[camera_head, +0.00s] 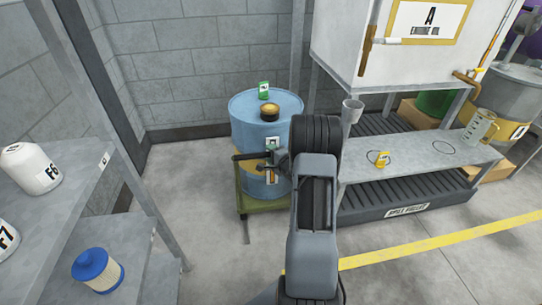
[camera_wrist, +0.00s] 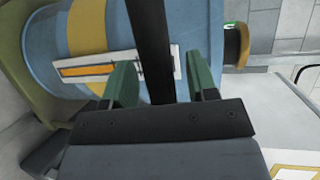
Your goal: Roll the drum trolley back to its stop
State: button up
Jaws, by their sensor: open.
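The drum trolley is a low green platform (camera_head: 262,204) carrying a blue drum (camera_head: 250,112) with a yellow band. It stands on the floor by the back wall, left of the bench. A dark handle bar (camera_head: 237,165) rises at the drum's front. My gripper (camera_wrist: 161,78) is open, with its green fingers on either side of a dark bar (camera_wrist: 150,35), seen in the wrist view against the drum (camera_wrist: 110,30). Whether a finger touches the bar I cannot tell. In the head view my arm hides part of the drum's right side and the trolley. I cannot make out a stop.
A grey shelf (camera_head: 62,150) with white containers and a blue filter (camera_head: 97,268) stands at left. A bench (camera_head: 420,165) with a spill pallet (camera_head: 410,205) is at right, under a tank marked A (camera_head: 340,40). A yellow line (camera_head: 440,240) crosses open floor.

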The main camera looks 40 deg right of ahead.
grip_shut()
dwell(0.6)
